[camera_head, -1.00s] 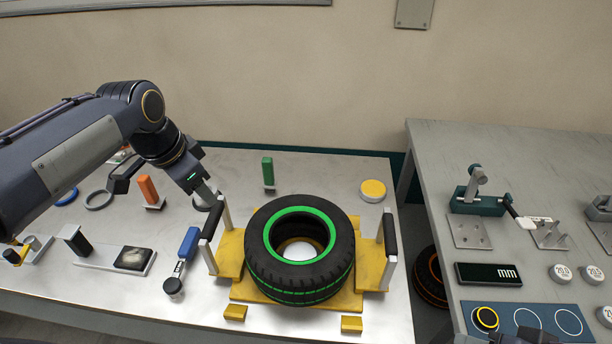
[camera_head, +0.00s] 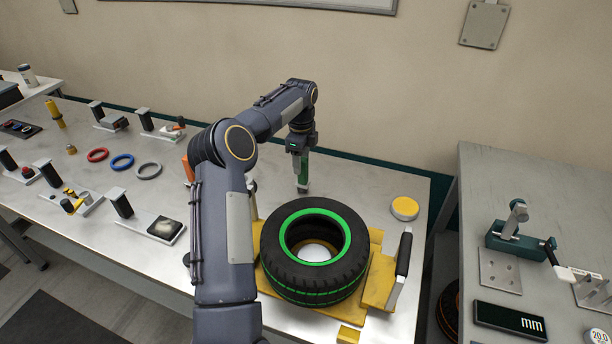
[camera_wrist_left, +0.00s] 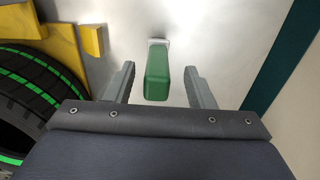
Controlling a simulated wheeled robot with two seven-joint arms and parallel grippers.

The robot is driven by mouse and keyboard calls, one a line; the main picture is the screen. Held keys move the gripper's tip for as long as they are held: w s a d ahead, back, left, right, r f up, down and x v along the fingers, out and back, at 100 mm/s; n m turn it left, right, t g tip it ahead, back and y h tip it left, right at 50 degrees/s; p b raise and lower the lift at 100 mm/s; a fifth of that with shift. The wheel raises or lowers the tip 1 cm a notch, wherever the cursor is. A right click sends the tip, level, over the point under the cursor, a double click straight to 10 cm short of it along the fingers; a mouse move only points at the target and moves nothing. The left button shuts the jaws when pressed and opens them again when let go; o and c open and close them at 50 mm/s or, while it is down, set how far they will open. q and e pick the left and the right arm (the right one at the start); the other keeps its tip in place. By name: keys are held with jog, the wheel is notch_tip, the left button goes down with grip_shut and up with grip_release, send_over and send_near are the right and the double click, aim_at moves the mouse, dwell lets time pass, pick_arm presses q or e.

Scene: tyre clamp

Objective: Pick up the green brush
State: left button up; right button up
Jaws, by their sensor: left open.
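The green brush (camera_wrist_left: 157,77) stands on the metal bench between the two open fingers of my left gripper (camera_wrist_left: 158,85) in the left wrist view. A gap shows on both sides of its green handle, and its pale base shows at the far end. In the head view my left gripper (camera_head: 302,178) points down behind the tyre, and it partly hides the green brush (camera_head: 303,168). My right gripper is not clearly seen.
A green-striped tyre (camera_head: 285,276) sits on a yellow clamp (camera_head: 381,283) just in front of the gripper. A yellow round tin (camera_head: 405,208) stands to the right. The wall is behind. Coloured rings (camera_head: 122,162) and fixtures lie to the left.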

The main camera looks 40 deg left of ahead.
aim_at(303, 171)
pick_arm(q)
jog(key=f, duration=0.3)
jog(key=f+p, duration=0.1)
jog(key=shift+s+d+f, duration=0.1)
jog(key=shift+d+f, duration=0.1)
jog(key=shift+d, duration=0.15)
jog(key=c, duration=1.1)
jog(key=shift+o, duration=0.2)
jog(key=shift+r, duration=0.1)
